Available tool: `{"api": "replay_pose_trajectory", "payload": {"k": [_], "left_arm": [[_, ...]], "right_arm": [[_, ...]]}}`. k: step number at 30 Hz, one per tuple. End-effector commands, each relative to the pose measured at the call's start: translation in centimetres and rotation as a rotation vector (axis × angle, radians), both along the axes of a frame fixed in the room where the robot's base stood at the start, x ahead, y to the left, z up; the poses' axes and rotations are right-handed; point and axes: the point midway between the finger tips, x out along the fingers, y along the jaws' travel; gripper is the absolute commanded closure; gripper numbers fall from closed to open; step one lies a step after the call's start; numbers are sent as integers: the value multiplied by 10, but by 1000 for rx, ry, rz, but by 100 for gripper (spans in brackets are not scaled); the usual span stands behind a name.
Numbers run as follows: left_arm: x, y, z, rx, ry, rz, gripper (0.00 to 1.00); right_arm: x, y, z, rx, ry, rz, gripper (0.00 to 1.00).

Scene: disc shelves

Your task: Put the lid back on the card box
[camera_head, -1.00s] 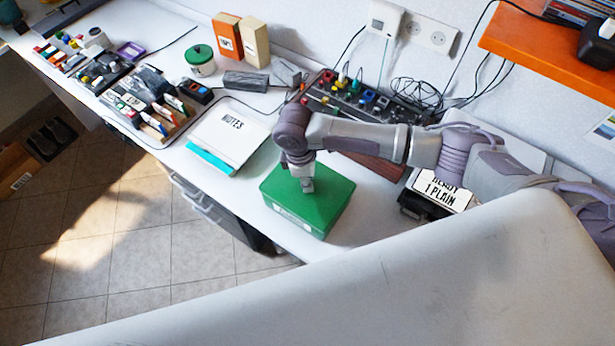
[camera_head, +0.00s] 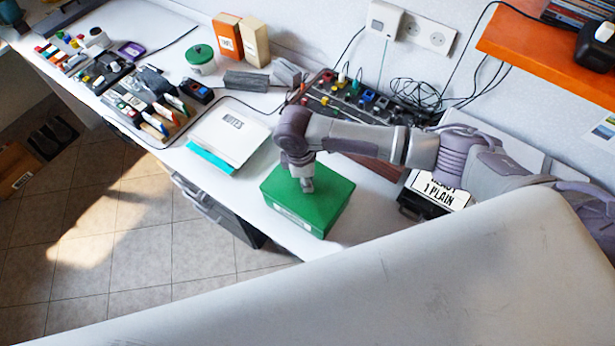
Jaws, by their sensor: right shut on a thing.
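The green card box (camera_head: 292,218) stands near the front edge of the white desk, with a pale label on its front side. Its green lid (camera_head: 325,190) shows as the flat top face and looks level over the box. I cannot make out a gap between the two. My right gripper (camera_head: 307,185) points down onto the middle of the lid and is shut on it. The fingertips are small, and the part they grip is hidden. My left gripper is not in view.
A white notes pad (camera_head: 232,132) on a cyan one lies left of the box. A black-framed sign (camera_head: 438,192) stands to its right, and a board of coloured parts (camera_head: 350,97) lies behind. My pale body part fills the lower right.

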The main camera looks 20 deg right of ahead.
Motion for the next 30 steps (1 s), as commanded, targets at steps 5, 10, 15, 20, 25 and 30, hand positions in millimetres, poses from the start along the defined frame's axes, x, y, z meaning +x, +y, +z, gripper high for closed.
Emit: {"api": "replay_pose_trajectory", "payload": {"k": [5, 10, 15, 20, 25, 30], "left_arm": [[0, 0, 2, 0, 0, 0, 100], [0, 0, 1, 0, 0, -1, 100], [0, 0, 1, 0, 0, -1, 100], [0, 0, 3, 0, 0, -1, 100], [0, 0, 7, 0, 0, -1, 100], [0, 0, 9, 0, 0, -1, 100]], "right_arm": [[0, 0, -1, 0, 0, 0, 100], [0, 0, -1, 0, 0, 0, 100], [0, 0, -1, 0, 0, 0, 100], [0, 0, 0, 0, 1, -1, 100], [0, 0, 0, -1, 1, -1, 100], [0, 0, -1, 0, 1, -1, 100]]}}
